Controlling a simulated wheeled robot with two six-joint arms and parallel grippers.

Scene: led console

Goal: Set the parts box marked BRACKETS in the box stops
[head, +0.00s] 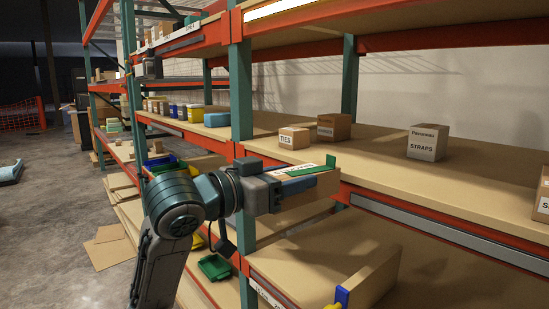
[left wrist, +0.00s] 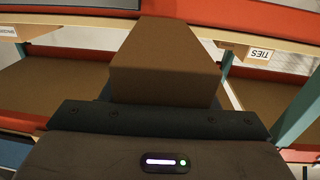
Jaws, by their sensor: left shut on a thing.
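My left gripper (head: 300,178) is shut on a brown cardboard box (head: 308,198), held in front of the rack beside a green upright. The box also fills the upper middle of the left wrist view (left wrist: 165,62). No BRACKETS marking can be read on it. I cannot make out the box stops for certain. On the lower shelf stands a tan upright board (head: 372,282) with a blue and yellow piece (head: 341,298) at its near end. My right gripper is not in view.
The middle shelf holds a TIES box (head: 294,138), a darker box (head: 334,127), a STRAPS box (head: 428,144) and a partly cut-off box (head: 542,195) at the right edge. Shelf-front rails and the green upright (head: 241,90) are close to my arm. The lower shelf (head: 300,255) has bare room.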

